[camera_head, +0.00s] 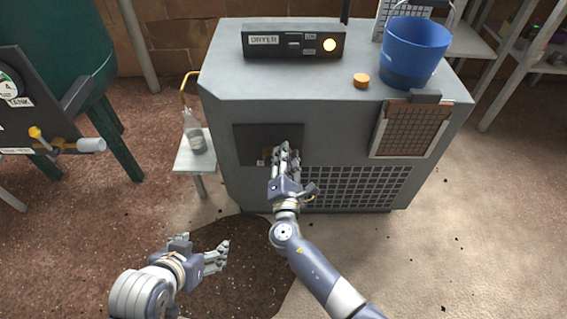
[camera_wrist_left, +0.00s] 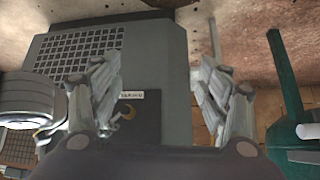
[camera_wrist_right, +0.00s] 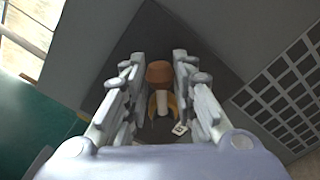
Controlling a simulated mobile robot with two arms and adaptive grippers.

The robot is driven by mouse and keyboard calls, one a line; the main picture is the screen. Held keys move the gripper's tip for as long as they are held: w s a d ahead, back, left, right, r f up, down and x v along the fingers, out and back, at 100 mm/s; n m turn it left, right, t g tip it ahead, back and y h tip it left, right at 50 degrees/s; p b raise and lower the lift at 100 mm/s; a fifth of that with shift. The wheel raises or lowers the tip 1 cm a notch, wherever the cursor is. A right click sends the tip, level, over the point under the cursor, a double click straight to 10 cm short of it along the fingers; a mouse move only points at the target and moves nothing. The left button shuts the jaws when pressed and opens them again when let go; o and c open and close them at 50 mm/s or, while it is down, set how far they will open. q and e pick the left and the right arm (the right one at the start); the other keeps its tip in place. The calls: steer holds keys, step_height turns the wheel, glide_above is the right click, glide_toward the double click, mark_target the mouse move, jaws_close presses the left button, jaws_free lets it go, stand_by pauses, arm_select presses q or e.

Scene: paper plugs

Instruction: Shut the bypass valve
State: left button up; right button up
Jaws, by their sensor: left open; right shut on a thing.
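The bypass valve sits on a dark panel (camera_head: 250,143) on the front of the grey dryer (camera_head: 222,120). In the right wrist view its orange-brown handle (camera_wrist_right: 159,72) and brass body (camera_wrist_right: 153,107) show between the fingers. My right gripper (camera_head: 284,158) is at the panel, shut on the valve handle; it hides most of the valve in the head view. In the left wrist view a white label (camera_wrist_left: 131,94) and a brass part (camera_wrist_left: 127,112) show on the panel. My left gripper (camera_head: 204,252) is open and empty, low in front of the dryer.
A blue bucket (camera_head: 416,48), an orange cap (camera_head: 361,80) and the dryer control box (camera_head: 293,42) stand on the dryer. A small table (camera_head: 187,158) with a bottle (camera_head: 194,135) is left of it. A green tank (camera_head: 75,45) with a yellow-handled valve (camera_head: 37,134) stands further left.

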arm_select(q)
steer(key=shift+s+a+f+g+y+p, duration=0.1)
steer(key=shift+s+a+f+g, duration=0.2)
steer(key=shift+s, duration=0.35)
steer(key=shift+s+a+f+g+y+p, duration=0.15)
steer(key=shift+s+f+g, duration=0.1)
steer(key=shift+s+g, duration=0.3)
steer(key=shift+s+a+f+g+y+p, duration=0.1)
steer(key=shift+s+a+f+g, duration=0.15)
steer(key=shift+s, duration=0.5)
arm_select(e)
steer(key=shift+a+r+n, duration=0.1)
steer(key=shift+a+n, duration=0.2)
steer(key=shift+n, duration=0.3)
